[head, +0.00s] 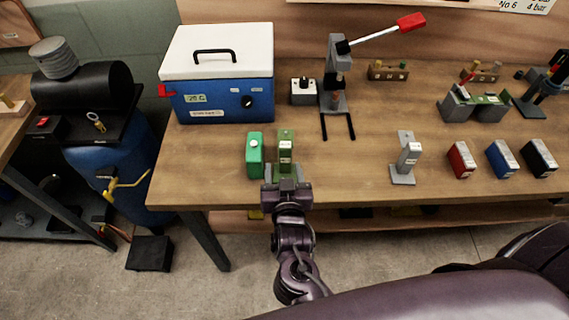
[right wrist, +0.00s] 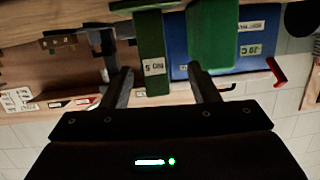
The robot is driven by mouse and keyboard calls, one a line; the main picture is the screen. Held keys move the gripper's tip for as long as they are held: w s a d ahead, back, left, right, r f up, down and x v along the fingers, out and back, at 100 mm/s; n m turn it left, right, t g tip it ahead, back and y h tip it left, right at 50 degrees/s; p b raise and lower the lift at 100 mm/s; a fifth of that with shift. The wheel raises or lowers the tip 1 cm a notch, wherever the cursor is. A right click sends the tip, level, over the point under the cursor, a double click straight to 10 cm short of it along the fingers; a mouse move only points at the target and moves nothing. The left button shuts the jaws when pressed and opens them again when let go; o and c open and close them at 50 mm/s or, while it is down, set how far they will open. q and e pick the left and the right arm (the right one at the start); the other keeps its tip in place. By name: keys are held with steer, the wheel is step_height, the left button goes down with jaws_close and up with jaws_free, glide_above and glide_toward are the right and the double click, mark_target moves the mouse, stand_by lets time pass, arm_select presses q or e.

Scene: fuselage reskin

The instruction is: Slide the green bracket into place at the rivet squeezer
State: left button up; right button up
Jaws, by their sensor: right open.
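The green bracket (head: 286,145) is olive green with a white label and stands upright near the table's front edge; its base is partly hidden by my right gripper (head: 287,183). In the right wrist view the bracket (right wrist: 150,40) shows between the two open fingers (right wrist: 160,78), its label reading "NO 5". I cannot tell whether the fingers touch it. The rivet squeezer (head: 335,85) is a grey stand with a red-tipped lever, farther back and to the right. Two dark prongs (head: 338,126) extend in front of it. My left gripper is not in view.
A bright green can (head: 255,160) stands close to the bracket's left. A blue and white cooler (head: 222,90) is behind. A grey bracket (head: 406,155) and red, blue and black boxes (head: 505,159) stand to the right. The table (head: 350,175) is clear between the bracket and the grey one.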

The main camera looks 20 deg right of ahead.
mark_target(285, 144)
steer(key=shift+s+a+r+m+t+h, duration=0.2)
steer(key=shift+r+t+h, duration=0.2)
steer(key=shift+r+h, duration=0.15)
steer(key=shift+s+a+r+m+t+h, duration=0.1)
steer(key=shift+r+m+t+h, duration=0.1)
steer(key=shift+r+t+h, duration=0.35)
steer(key=shift+w+r, duration=0.15)
steer(key=shift+r, duration=0.1)
steer(key=p+x, duration=0.1)
steer(key=x, duration=0.1)
steer(key=p+x, duration=0.1)
steer(key=x, duration=0.1)
steer(key=r+p+x, duration=0.1)
steer(key=x, duration=0.1)
steer(key=shift+d, duration=0.4)
steer(key=shift+w+d+f, duration=0.2)
steer(key=shift+w+f, duration=0.1)
steer(key=shift+w, duration=0.3)
jaws_close()
steer(key=shift+r, duration=0.15)
